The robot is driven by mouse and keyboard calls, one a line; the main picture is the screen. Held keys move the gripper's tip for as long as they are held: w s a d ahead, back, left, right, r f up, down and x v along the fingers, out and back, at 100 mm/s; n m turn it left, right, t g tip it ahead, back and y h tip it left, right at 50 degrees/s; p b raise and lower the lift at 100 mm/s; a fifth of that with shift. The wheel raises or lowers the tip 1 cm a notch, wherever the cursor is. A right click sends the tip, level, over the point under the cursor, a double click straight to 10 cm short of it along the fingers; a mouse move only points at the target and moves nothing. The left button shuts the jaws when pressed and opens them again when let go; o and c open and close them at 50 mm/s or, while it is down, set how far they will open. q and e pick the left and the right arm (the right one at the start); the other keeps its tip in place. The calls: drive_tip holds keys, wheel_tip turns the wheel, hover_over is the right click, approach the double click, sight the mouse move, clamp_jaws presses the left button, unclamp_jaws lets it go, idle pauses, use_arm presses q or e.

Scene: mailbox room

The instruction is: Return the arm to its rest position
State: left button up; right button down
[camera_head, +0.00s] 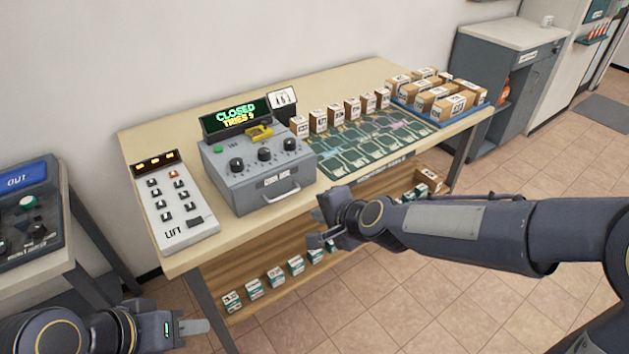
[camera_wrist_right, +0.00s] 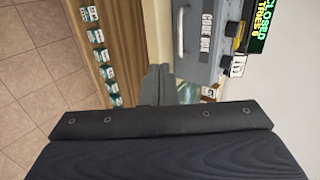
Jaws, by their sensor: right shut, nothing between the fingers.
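My right arm (camera_head: 450,222) reaches in from the right in the head view, bent, with its forearm across the front of the table. Its gripper (camera_head: 322,218) is shut and empty, just in front of the table's front edge, right of the grey code box (camera_head: 262,165). In the right wrist view the gripper's fingers (camera_wrist_right: 157,85) show together above the dark wrist housing, with nothing between them. My left gripper (camera_head: 195,327) is at the lower left of the head view, low in front of the table. Its fingers are seen edge-on, so their gap is hidden.
The table (camera_head: 330,88) holds a keypad panel marked LIFT (camera_head: 172,205), a display reading CLOSED (camera_head: 237,115), a green board (camera_head: 370,140) with small boxes behind, and a blue tray (camera_head: 484,107) of cartons. Small boxes line the lower shelf (camera_head: 215,268). Floor (camera_head: 400,325) is clear in front.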

drive_tip(key=s+d+r+n+g+p, duration=0.1)
drive_tip(key=s+d+r+n, duration=0.4)
drive_tip(key=s+d, duration=0.5)
drive_tip(key=s+d+f+n+g+h+p, duration=0.1)
drive_tip(key=s+d+n+h, duration=0.1)
drive_tip(key=s+d, duration=0.8)
drive_tip(key=s+n, duration=0.1)
drive_tip(key=s, duration=0.3)
drive_tip(key=shift+s+d+f+n+g+h+p, duration=0.2)
drive_tip(key=shift+s+f+n+g+h+p, duration=0.1)
drive_tip(key=shift+n+g+p, duration=0.1)
